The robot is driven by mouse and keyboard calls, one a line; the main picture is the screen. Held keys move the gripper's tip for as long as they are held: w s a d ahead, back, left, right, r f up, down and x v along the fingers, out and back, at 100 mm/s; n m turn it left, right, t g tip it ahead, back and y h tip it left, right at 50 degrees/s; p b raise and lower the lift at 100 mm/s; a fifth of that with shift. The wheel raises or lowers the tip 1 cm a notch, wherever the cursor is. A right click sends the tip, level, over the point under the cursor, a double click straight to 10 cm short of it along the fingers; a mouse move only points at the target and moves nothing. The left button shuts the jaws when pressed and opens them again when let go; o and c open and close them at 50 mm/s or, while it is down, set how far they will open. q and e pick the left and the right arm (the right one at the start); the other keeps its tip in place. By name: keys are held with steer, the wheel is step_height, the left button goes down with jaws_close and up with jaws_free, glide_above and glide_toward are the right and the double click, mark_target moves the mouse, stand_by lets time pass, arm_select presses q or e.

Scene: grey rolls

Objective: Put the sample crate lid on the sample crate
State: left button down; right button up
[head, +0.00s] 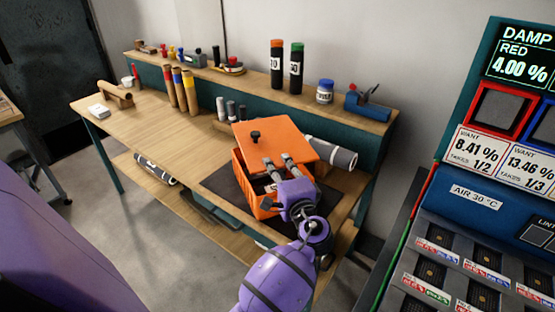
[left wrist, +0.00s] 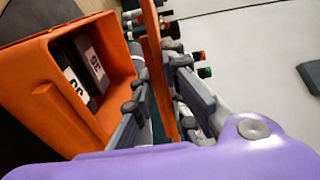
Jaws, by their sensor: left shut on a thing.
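The orange sample crate (head: 243,181) stands on a dark mat on the workbench. The left wrist view shows its open top, the crate wall (left wrist: 45,105), and dark labelled items (left wrist: 88,65) inside. The orange sample crate lid (head: 285,138), with a black knob (head: 255,136), is above the crate and shifted toward its back right, apart from the rim. My left gripper (head: 277,172) is shut on the lid's near edge. In the left wrist view the lid (left wrist: 158,60) shows edge-on between the fingers (left wrist: 161,85). My right gripper is not in view.
A grey roll (head: 333,153) lies right behind the crate, and small grey cylinders (head: 231,109) stand behind it to the left. The bench's left part is mostly clear.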

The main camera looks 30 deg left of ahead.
arm_select(q)
steer(key=shift+w+a+r+n+g+y, duration=0.15)
steer(key=shift+w+r+n+g+y, duration=0.25)
steer(key=shift+w+r+n+g, duration=0.15)
steer(key=shift+f, duration=0.2)
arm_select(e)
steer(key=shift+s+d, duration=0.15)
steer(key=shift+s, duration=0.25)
arm_select(q)
steer(key=shift+s+f, duration=0.1)
